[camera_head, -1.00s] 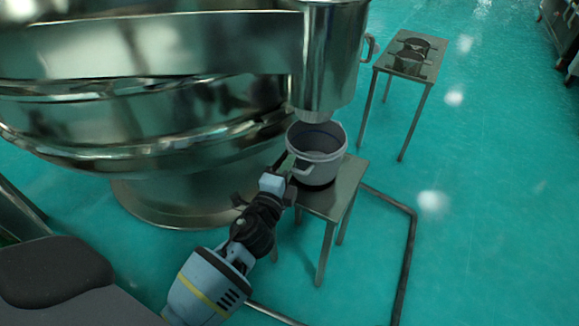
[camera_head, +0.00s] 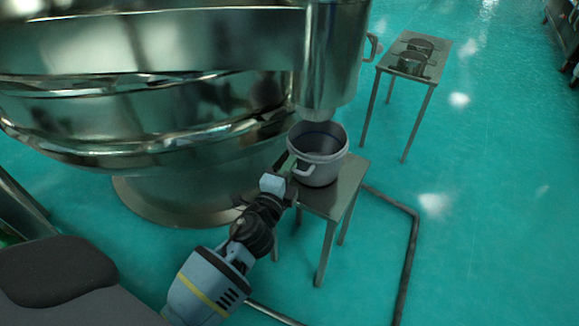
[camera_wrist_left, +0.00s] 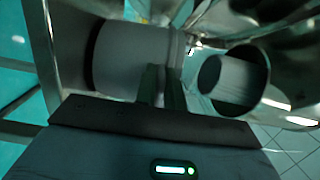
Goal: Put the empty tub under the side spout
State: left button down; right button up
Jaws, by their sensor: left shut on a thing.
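The grey-white tub (camera_head: 318,172) is upright at the small metal stand (camera_head: 347,188), its open mouth below the side spout (camera_head: 327,113). Its base looks to be on or just over the stand's top; I cannot tell contact for sure. The inside that shows looks empty. My left gripper (camera_head: 288,168) is shut on the tub's handle, on the near left side. In the left wrist view the tub (camera_wrist_left: 130,60) lies sideways in the picture, with the gripper's fingers (camera_wrist_left: 162,88) against its rim side. My right gripper is out of view.
The large steel sieve (camera_head: 150,115) fills the left and back. A second metal table (camera_head: 425,72) with dark round items stands at the back right. A dark floor rail (camera_head: 408,255) runs right of the stand. Open green floor lies to the right.

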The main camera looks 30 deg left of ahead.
pick_arm(q)
jog(key=shift+f, duration=0.15)
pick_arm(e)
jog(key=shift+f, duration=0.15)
pick_arm(q)
jog(key=c, duration=1.4)
grip_release()
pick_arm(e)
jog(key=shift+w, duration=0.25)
pick_arm(q)
jog(key=shift+s, duration=0.15)
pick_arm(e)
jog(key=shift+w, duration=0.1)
pick_arm(q)
jog(key=s, duration=0.7)
jog(key=shift+s+d, duration=0.25)
jog(key=shift+d, duration=0.2)
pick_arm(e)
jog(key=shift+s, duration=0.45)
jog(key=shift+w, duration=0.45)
